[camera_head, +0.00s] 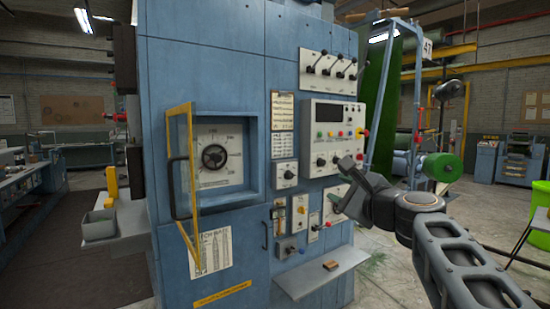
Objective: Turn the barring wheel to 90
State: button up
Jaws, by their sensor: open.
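A dark round handwheel (214,156), which looks like the barring wheel, sits at the centre of a pale square dial plate (234,133). The plate is set in a recess in the blue cabinet. Its marks are too small to read, so I cannot tell the wheel's setting. A yellow-framed door (181,112) with a dark handle stands swung open at the left of the recess. My gripper (345,190) is open and empty. It is well to the right of the wheel, in front of the cabinet's right part, and touches nothing that I can make out.
A control panel (333,113) with coloured buttons and knobs is right of the recess. A row of levers (328,67) is above it. A small shelf (300,282) bearing a brown block (330,265) juts out low in front. A grey bin (99,225) is at the left.

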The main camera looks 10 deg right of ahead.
aim_at(217, 158)
jog(key=z, duration=1.25)
jog(key=k, duration=0.55)
jog(key=u, duration=1.55)
jog(key=i, duration=1.7)
